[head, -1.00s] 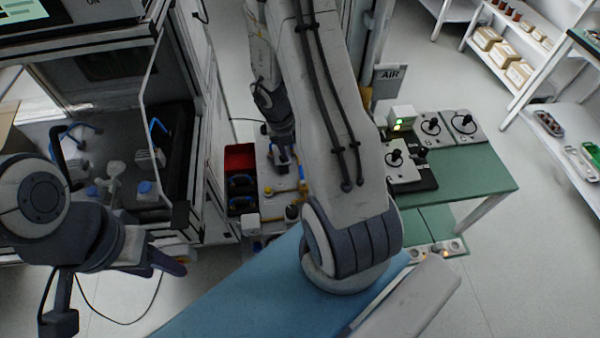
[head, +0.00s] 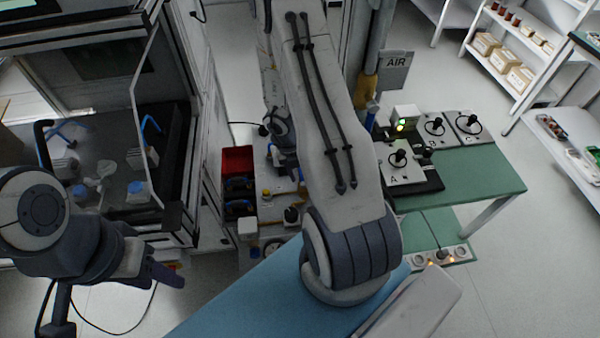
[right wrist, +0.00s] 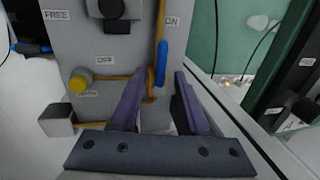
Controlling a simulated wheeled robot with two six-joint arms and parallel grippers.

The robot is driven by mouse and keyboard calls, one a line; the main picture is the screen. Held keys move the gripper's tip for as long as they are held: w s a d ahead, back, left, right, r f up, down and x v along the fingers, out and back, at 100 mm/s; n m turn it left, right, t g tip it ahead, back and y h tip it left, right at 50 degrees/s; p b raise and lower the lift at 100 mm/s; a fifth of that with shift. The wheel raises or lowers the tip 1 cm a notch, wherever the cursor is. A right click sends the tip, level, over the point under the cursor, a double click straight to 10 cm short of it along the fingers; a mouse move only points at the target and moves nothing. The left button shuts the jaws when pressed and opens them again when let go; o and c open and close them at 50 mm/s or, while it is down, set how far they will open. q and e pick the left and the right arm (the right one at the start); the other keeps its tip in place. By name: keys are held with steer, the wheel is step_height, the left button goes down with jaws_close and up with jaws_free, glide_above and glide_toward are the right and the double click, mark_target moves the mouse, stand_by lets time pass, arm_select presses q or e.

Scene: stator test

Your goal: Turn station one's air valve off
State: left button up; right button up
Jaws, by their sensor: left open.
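The air valve's blue handle (right wrist: 162,62) stands upright along an orange pipe on a grey panel (right wrist: 115,50) in the right wrist view. Its upper end is near the ON label (right wrist: 172,21); the OFF label (right wrist: 105,60) is to its left. My right gripper (right wrist: 158,88) is open, its two dark fingers reaching toward the handle's lower end. Whether they touch it I cannot tell. In the head view my right arm hides the handle and most of that gripper. My left gripper (head: 158,270) is open and empty at the lower left.
A yellow knob (right wrist: 80,84) and a grey block (right wrist: 57,121) sit left of the valve. In the head view, a red bin (head: 237,160) stands left of the panel, and a green bench (head: 468,178) with grey devices and an AIR sign (head: 395,62) is at right.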

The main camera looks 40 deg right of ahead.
mark_target(295, 195)
jaws_close()
steer(key=shift+a+n, duration=0.1)
steer(key=shift+n, duration=0.3)
steer(key=n+b, duration=0.1)
steer(key=n, duration=0.1)
steer(key=n+b, duration=0.1)
steer(key=shift+a+f+n+t, duration=0.1)
steer(key=shift+a+n+t, duration=0.3)
steer(key=n+b, duration=0.1)
steer(key=n, duration=0.1)
steer(key=a+n+t+b, duration=0.1)
steer(key=n, duration=0.1)
steer(key=n+b, duration=0.2)
steer(key=n, duration=0.1)
steer(key=n+b, duration=0.1)
steer(key=n, duration=0.1)
steer(key=shift+s+a+t, duration=0.35)
steer(key=shift+t, duration=0.05)
steer(key=shift+s+a+n+y+b, duration=0.15)
steer(key=shift+n+b, duration=0.35)
steer(key=shift+n, duration=0.6)
steer(key=shift+s+a+n+y+b, duration=0.2)
steer(key=shift+n+b, duration=0.3)
steer(key=shift+n, duration=0.6)
steer(key=shift+s+d+t, duration=0.1)
steer(key=shift+t, duration=0.2)
